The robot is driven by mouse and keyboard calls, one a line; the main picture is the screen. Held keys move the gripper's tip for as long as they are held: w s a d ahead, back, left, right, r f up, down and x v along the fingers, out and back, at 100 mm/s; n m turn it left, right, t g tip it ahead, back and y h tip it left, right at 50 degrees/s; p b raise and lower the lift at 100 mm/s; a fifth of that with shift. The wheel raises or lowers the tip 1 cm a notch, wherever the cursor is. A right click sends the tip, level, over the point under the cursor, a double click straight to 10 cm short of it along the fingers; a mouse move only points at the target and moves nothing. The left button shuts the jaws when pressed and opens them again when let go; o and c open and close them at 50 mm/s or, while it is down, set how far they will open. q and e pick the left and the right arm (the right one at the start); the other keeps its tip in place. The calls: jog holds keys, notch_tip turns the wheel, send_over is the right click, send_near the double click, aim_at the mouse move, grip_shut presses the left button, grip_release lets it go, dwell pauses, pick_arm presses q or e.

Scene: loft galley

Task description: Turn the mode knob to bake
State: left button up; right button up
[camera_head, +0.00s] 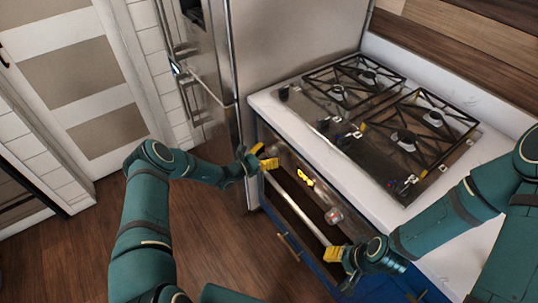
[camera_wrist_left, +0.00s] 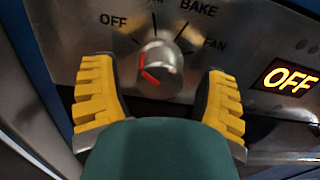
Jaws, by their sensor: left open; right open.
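The mode knob (camera_wrist_left: 160,66) is a round metal knob with a red mark on its lower left, on the steel oven panel (camera_wrist_left: 250,30). Around it I read OFF, BAKE and FAN; another label between OFF and BAKE is cut off. My left gripper (camera_wrist_left: 160,90) is open, its yellow fingers on either side of the knob with gaps showing. In the head view, my left gripper (camera_head: 263,157) is at the panel's left end and the mode knob cannot be made out. My right gripper (camera_head: 335,253) is open near the right end of the oven handle (camera_head: 295,214).
A lit display (camera_wrist_left: 289,79) reads OFF, right of the knob. Another knob (camera_head: 333,215) sits further right on the panel. The gas hob (camera_head: 375,125) is on the white counter above. A steel fridge (camera_head: 285,45) stands close on the left. The wooden floor in front is clear.

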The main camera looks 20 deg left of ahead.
pick_arm(q)
jog(key=c, duration=1.2)
jog(key=shift+m, duration=0.4)
jog(key=m, duration=0.6)
jog(key=shift+m, duration=0.3)
jog(key=m, duration=0.3)
jog(key=shift+w+a+m+p, duration=0.1)
jog(key=shift+m+p, duration=0.2)
jog(key=shift+p, duration=0.1)
jog(key=m+p, duration=0.1)
jog(key=m, duration=0.3)
jog(key=shift+r+m, duration=0.1)
jog(key=shift+m, duration=0.3)
